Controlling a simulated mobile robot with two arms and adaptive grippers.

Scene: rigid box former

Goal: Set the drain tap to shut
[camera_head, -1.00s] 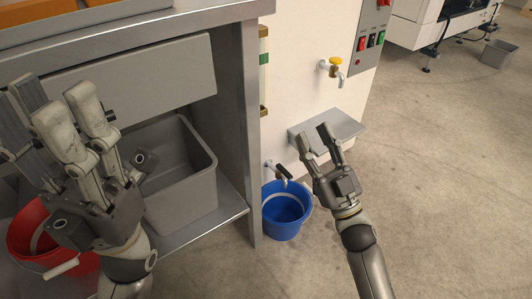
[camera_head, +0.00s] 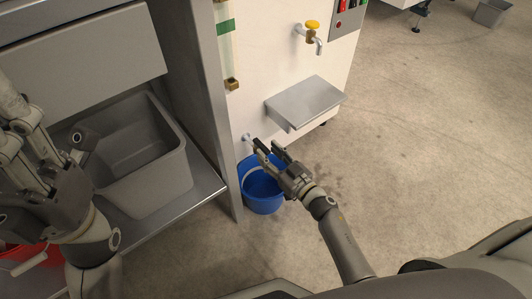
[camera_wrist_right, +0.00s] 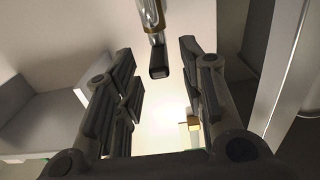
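The drain tap (camera_head: 247,138) sticks out low on the white machine's side, above the blue bucket (camera_head: 263,190). In the head view my right gripper covers most of it. In the right wrist view its metal pipe comes in from the top, and its black handle (camera_wrist_right: 159,62) lies in the gap between my fingers, with no clear contact. My right gripper (camera_head: 268,147) is open around the handle and empty. My left gripper (camera_head: 18,118) is at the left edge, partly cut off, away from the tap, with its fingers apart. I cannot tell the tap's setting.
A yellow-handled tap (camera_head: 312,27) sits higher on the machine, above a grey metal shelf (camera_head: 305,100). A grey bin (camera_head: 135,150) stands on the bench's lower shelf, left of the bucket. A red bucket (camera_head: 30,258) is below my left arm.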

